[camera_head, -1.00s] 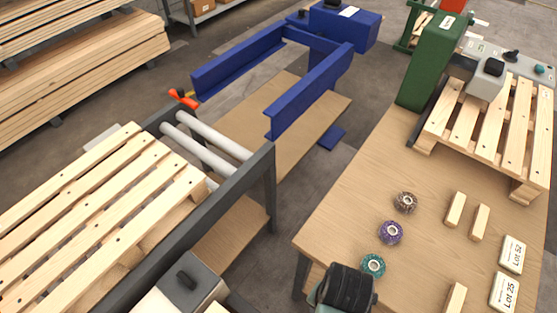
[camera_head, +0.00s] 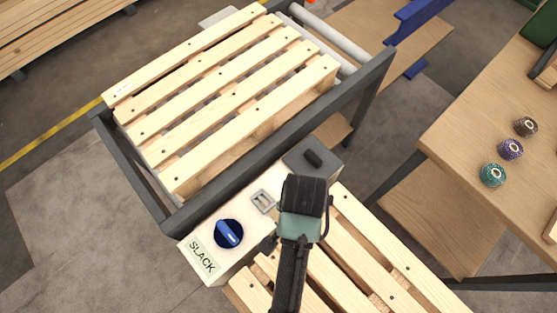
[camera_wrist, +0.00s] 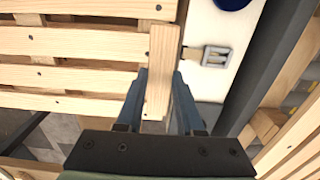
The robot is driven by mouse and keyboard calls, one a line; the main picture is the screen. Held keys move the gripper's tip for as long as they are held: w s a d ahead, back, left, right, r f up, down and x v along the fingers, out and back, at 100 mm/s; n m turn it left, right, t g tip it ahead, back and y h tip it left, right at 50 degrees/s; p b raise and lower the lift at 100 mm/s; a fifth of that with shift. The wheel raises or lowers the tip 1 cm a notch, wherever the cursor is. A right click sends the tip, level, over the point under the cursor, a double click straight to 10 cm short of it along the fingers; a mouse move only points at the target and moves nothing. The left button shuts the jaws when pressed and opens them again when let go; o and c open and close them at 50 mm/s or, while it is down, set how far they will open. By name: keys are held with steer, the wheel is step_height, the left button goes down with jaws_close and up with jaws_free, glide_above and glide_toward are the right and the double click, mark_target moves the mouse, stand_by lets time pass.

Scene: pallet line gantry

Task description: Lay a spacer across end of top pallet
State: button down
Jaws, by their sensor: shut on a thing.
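In the wrist view, my gripper (camera_wrist: 160,80) is shut on a pale wooden spacer (camera_wrist: 163,55). The spacer lies along the end of a slatted pallet (camera_wrist: 70,42), beside the white control box (camera_wrist: 213,28). I cannot tell whether it touches the slats. The same pallet (camera_head: 395,262) shows at the bottom of the head view, partly covered by my arm. In that view my wrist hides the fingers and the spacer.
A second pallet (camera_head: 225,85) lies on the dark-framed conveyor (camera_head: 180,215). A wooden table (camera_head: 480,115) at right carries several coloured rolls (camera_head: 511,149).

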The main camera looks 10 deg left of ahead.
step_height(320, 180, down, 10)
steer(key=shift+d+r+b, duration=0.1)
steer(key=shift+r+b, duration=0.15)
steer(key=shift+b, duration=0.25)
steer(key=shift+f, duration=0.1)
steer(key=c, duration=0.5)
jaws_free()
steer(key=shift+c, duration=0.2)
